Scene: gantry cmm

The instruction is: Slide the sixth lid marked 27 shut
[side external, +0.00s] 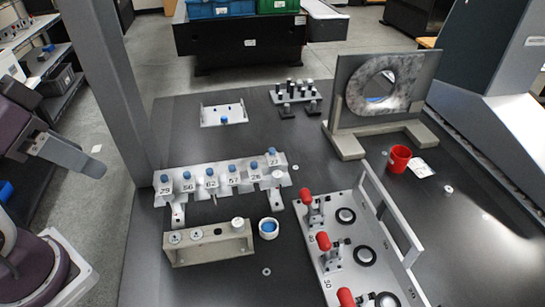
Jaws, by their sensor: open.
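A row of lids with blue knobs lies along a pale sloped rack (200,190) left of the picture's middle. The sixth lid (273,161), at the right end, has its blue knob set farther back than the line of the other knobs. Its number is too small to read surely. The other lids, such as the first lid (165,187) at the left end and the fifth lid (255,174) beside the sixth, stand in one even line. A pale round part shows just in front of the sixth lid.
A beige block (208,246) and a white cup with blue contents (268,229) stand in front of the rack. A plate with red-handled clamps (325,243) lies right. A grey upright (108,85) rises behind the rack's left end. A white tray (212,121) stands behind; dark table lies clear between.

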